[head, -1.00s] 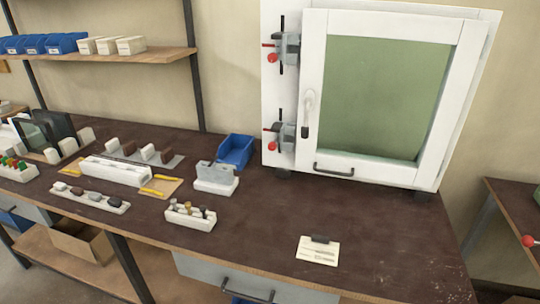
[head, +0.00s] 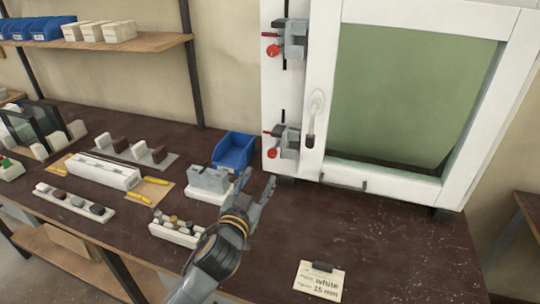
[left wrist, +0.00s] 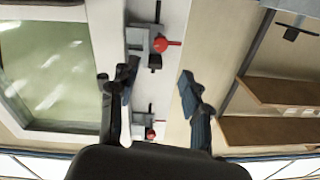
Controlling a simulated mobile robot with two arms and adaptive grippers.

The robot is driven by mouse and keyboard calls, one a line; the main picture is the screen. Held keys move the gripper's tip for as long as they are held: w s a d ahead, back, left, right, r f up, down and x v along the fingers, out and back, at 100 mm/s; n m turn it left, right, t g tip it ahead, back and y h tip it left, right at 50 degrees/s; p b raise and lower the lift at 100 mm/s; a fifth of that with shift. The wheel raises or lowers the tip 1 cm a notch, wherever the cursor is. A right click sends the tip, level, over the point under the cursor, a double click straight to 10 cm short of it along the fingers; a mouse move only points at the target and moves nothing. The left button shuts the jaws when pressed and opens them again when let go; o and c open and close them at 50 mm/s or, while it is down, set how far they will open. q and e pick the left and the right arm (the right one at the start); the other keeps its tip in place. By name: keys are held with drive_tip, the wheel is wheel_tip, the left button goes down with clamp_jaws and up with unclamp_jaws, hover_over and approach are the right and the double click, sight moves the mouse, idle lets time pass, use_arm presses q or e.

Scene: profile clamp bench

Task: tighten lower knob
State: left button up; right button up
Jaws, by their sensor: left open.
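The lower clamp (head: 287,142) is grey and sits on the white strip left of the window frame. Its red round knob (head: 272,153) is unobstructed in the head view. A matching upper clamp (head: 290,40) with a red knob (head: 272,51) sits above it. My left gripper (head: 257,183) is open and empty over the bench, below the lower clamp and apart from it. In the left wrist view, which looks upside down, the nearer clamp's red knob (left wrist: 160,44) shows just beyond the spread fingertips (left wrist: 158,76). My right gripper is not in view.
A blue bin (head: 234,151) and a grey-and-white block fixture (head: 208,182) stand left of my gripper. A card (head: 320,282) reading "white 15 mm" lies at the front. The bench right of my gripper is mostly clear.

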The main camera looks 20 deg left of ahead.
sight(271, 155)
use_arm(q)
drive_tip(key=w+p, duration=0.1)
drive_tip(key=w, duration=0.8)
drive_tip(key=shift+w+f, duration=0.1)
drive_tip(key=shift+w, duration=0.5)
clamp_jaws()
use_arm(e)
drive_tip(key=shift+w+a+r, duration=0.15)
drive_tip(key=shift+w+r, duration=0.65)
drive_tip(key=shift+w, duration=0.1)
